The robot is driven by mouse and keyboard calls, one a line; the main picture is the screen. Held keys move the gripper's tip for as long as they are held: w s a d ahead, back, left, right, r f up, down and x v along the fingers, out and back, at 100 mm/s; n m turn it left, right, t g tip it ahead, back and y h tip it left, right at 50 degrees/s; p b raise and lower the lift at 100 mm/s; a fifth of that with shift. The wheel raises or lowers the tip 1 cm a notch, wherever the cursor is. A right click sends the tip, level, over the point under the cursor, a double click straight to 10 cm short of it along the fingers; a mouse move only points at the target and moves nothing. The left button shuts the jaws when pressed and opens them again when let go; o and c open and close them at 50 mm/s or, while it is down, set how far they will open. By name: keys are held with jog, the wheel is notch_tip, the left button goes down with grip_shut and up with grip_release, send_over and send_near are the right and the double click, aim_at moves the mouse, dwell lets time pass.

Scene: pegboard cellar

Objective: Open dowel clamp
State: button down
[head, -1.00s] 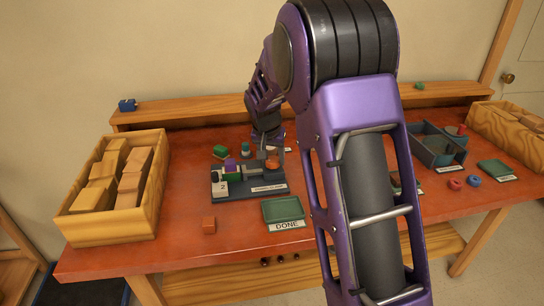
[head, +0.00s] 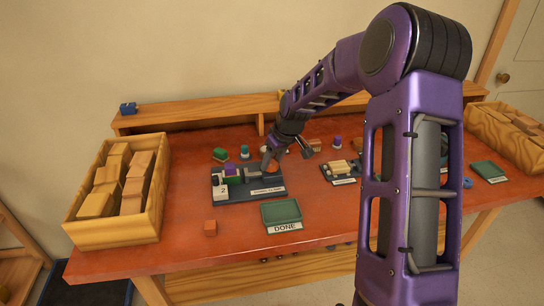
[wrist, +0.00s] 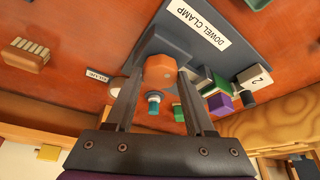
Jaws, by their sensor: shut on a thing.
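The dowel clamp (head: 268,193) is a dark grey base on the red-brown table, with a label strip bearing its name. It shows upside down in the wrist view (wrist: 172,40). Its orange many-sided knob (wrist: 158,72) is between my gripper's (wrist: 155,80) two fingers, which are shut on it. In the head view my gripper (head: 271,157) comes down on the knob (head: 271,167) from the upper right and partly hides it. At the clamp's left end are a green piece (head: 232,180), a purple block (head: 230,170) and a pale block marked 2 (head: 222,190).
A green tray (head: 281,211) labelled DONE lies in front of the clamp, and an orange cube (head: 210,228) front left. A wooden bin of blocks (head: 157,198) stands left. Small coloured pieces (head: 220,154) stand behind the clamp. A labelled board (head: 338,176) lies to its right.

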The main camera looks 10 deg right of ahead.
jog(key=n+p, duration=0.1)
jog(key=n, duration=0.1)
jog(key=n+g+y+p, duration=0.1)
jog(key=n, duration=0.2)
jog(key=shift+w+d+n+y, duration=0.15)
jog(key=shift+n+y, duration=0.15)
jog(key=n+g, duration=0.1)
jog(key=n, duration=0.1)
jog(key=n+g+p, duration=0.1)
jog(key=n, duration=0.2)
jog(key=shift+w+g+y+p, duration=0.15)
jog(key=shift+g+y+p, duration=0.15)
jog(key=shift+y, duration=0.1)
jog(key=n+g, duration=0.1)
jog(key=n, duration=0.2)
jog(key=n+g, duration=0.1)
jog(key=n, duration=0.1)
jog(key=shift+w+f+n, duration=0.1)
jog(key=shift+n, duration=0.3)
jog(key=shift+w+n+g+h, duration=0.1)
jog(key=shift+n+g+h, duration=0.25)
jog(key=shift+n, duration=0.8)
jog(key=shift+n+g+h, duration=0.35)
jog(key=shift+n, duration=0.8)
jog(key=shift+c, duration=1.3)
grip_release()
jog(key=shift+r, duration=0.2)
